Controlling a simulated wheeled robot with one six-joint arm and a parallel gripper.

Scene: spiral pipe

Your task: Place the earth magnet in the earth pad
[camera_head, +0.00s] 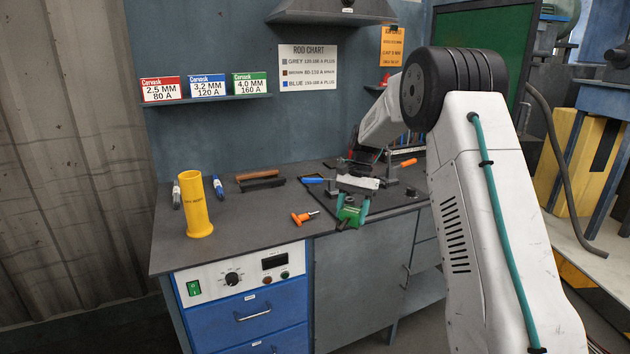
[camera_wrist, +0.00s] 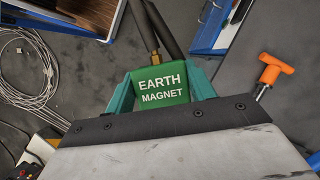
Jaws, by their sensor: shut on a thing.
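The earth magnet (camera_wrist: 162,84) is a green block with white "EARTH MAGNET" lettering. In the wrist view a brass fitting and dark cables come off its far side. My gripper (camera_wrist: 160,92) is shut on it, with a teal finger on each side. In the head view the green magnet (camera_head: 349,216) is held in my gripper (camera_head: 352,208) at the front edge of the bench; I cannot tell if it touches the top. I cannot make out a marked earth pad in either view.
An orange-handled tool (camera_head: 304,217) lies left of the magnet on the bench (camera_head: 250,225). A yellow cylinder (camera_head: 195,205) stands at the left, and a dark wooden-handled item (camera_head: 259,182) lies further back. In the wrist view loose grey cable (camera_wrist: 28,75) lies at left.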

